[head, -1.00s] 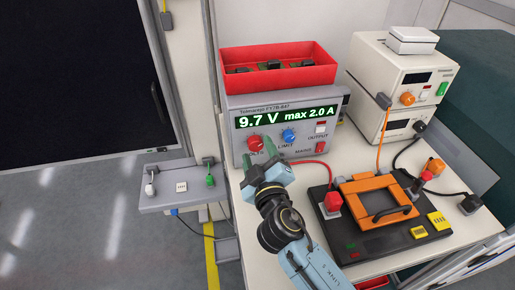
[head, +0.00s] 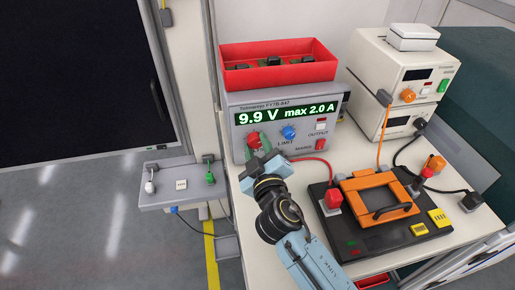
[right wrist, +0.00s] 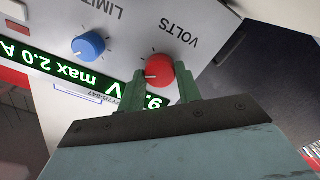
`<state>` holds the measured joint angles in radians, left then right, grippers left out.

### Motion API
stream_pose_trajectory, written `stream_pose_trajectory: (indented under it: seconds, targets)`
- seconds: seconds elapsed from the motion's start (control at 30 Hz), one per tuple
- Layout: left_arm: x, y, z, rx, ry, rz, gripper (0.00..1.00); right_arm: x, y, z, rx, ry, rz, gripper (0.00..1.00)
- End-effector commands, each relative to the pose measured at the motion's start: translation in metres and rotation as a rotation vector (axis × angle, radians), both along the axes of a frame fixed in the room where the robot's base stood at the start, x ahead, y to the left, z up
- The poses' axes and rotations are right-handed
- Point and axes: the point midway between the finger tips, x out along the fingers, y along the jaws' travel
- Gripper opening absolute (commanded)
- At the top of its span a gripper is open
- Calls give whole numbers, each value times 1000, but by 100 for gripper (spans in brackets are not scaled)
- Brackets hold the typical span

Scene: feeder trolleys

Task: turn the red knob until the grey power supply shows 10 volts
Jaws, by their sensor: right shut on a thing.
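The grey power supply (head: 240,135) stands on the bench, and its green display (head: 285,114) reads 9.9 V, max 2.0 A. My left gripper is not in view.
A blue LIMIT knob (head: 289,133) sits beside the red one. A red tray (head: 285,76) of parts rests on the supply. A black board with an orange frame (head: 355,190) and cables lies to the right. White instruments (head: 400,75) stand behind.

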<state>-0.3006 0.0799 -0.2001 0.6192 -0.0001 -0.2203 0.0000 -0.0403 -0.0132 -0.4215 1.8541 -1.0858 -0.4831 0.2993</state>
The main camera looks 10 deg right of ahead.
Motion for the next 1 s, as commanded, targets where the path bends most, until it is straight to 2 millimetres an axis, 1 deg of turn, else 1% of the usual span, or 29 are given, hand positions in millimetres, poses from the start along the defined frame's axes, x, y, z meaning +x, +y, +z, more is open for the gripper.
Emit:
stream_pose_trajectory:
  seconds: [0.03, 0.07, 0.3, 0.33, 0.47, 0.5, 0.73, 0.83, 0.97, 1.0]
  targets:
    - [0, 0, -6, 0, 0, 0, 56, 0, 0, -3, 29, 0, -3, 11]
    - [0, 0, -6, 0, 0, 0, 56, 0, 0, -3, 39, 0, -3, 11]
    - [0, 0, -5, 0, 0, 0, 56, 0, 0, -1, 43, 0, 0, 11]
    - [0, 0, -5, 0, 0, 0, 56, 0, 0, -1, 43, 1, -1, 36]
    - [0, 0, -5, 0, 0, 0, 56, 0, 0, 0, 43, -1, -1, 53]
    - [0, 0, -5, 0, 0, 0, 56, 0, 0, 0, 42, -1, -1, 56]
    - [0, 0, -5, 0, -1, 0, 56, 0, 0, 0, 42, -1, -1, 56]
    - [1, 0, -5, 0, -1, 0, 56, -3, 0, -1, 43, -1, -1, 56]
    - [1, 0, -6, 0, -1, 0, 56, -18, 0, -1, 43, 1, -1, 56]
    - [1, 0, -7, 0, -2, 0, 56, -24, 0, -2, 43, 2, -1, 56]
